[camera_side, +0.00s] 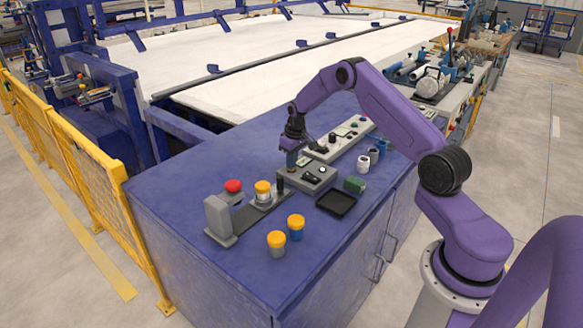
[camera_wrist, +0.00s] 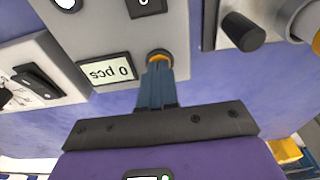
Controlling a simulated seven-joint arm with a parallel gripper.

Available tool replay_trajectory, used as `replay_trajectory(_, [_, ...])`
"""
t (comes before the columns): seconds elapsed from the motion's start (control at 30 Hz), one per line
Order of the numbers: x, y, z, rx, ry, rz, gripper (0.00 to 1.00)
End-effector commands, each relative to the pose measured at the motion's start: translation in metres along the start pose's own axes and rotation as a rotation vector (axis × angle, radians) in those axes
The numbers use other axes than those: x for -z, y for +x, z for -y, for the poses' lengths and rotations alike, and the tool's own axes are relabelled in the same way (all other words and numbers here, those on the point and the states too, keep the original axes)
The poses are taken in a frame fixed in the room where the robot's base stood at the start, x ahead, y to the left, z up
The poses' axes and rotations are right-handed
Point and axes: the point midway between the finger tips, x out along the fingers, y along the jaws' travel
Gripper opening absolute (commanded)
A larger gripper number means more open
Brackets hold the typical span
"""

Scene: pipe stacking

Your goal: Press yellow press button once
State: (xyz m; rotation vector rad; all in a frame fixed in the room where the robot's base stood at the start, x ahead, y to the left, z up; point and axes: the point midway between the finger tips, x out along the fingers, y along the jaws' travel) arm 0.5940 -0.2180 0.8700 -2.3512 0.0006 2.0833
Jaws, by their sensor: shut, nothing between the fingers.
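The yellow press button (camera_wrist: 159,54) shows in the wrist view as a small yellow rim on the edge of a grey control box (camera_wrist: 108,25) with a display reading "0 pcs". My gripper (camera_wrist: 157,68) is shut, its blue-grey fingers together and empty. The fingertips overlap the near side of the button and hide part of it; I cannot tell whether they touch it. In the side view my gripper (camera_side: 291,164) points down at the left end of the control box (camera_side: 313,178), and the button is mostly hidden there.
A grey stand (camera_side: 219,220) with a red button (camera_side: 233,186) and an orange-capped pipe (camera_side: 263,193) stands left. Two more capped pieces (camera_side: 276,244) (camera_side: 296,228) stand in front.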

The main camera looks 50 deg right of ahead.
Motion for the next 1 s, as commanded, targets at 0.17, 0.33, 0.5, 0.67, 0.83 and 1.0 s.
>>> replay_trajectory(0.17, [-0.001,0.0,0.0,0.0,0.0,0.002,0.0])
replay_trajectory(0.33, [0.001,-0.009,0.0,0.0,-0.001,0.0,0.0])
replay_trajectory(0.5, [0.003,-0.021,0.0,0.0,-0.001,0.0,0.0])
replay_trajectory(0.67, [0.004,-0.032,0.0,-0.001,0.0,-0.001,0.0])
replay_trajectory(0.83, [0.005,-0.043,0.0,0.0,0.0,0.0,0.0])
replay_trajectory(1.0, [0.007,-0.055,0.0,0.0,-0.001,0.0,0.0])
